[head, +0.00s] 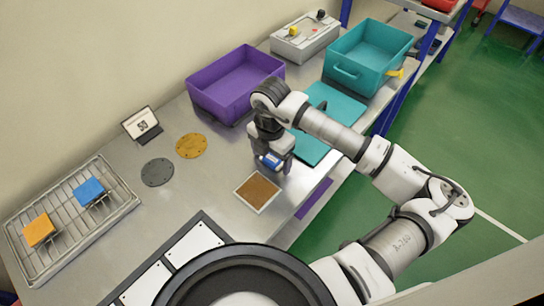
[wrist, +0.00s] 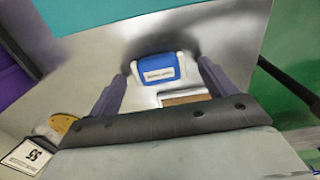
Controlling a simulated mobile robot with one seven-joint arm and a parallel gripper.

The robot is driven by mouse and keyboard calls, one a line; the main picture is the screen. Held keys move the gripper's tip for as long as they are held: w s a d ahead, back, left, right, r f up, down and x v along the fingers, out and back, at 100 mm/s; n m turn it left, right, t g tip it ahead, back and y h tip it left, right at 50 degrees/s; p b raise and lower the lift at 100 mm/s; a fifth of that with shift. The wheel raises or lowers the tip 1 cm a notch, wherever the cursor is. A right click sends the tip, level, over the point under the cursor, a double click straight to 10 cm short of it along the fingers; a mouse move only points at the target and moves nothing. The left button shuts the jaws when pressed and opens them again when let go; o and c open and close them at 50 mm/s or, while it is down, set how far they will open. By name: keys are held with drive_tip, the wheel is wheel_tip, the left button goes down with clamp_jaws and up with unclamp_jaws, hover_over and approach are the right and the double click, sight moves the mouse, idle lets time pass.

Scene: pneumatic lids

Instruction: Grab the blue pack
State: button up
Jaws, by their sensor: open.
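The blue pack (wrist: 157,63), with a white label strip, shows in the wrist view between the two fingertips of my gripper (wrist: 162,76). The fingers stand apart on either side of it, with a gap on each side. In the head view the pack (head: 270,161) is at the end of my gripper (head: 273,165), partly covered by it. I cannot tell how high the fingertips are above the table.
A brown white-edged square (head: 257,191) lies in front of the pack. A purple bin (head: 222,100), teal bin (head: 357,75) and teal mat (head: 312,150) are behind it. A wire rack (head: 72,238) holds an orange block (head: 39,230) and blue block (head: 89,190). Grey (head: 157,172) and yellow (head: 191,145) discs lie left.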

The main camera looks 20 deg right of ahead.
drive_tip(key=shift+f, duration=0.1)
drive_tip(key=shift+c, duration=0.3)
drive_tip(key=c, duration=1)
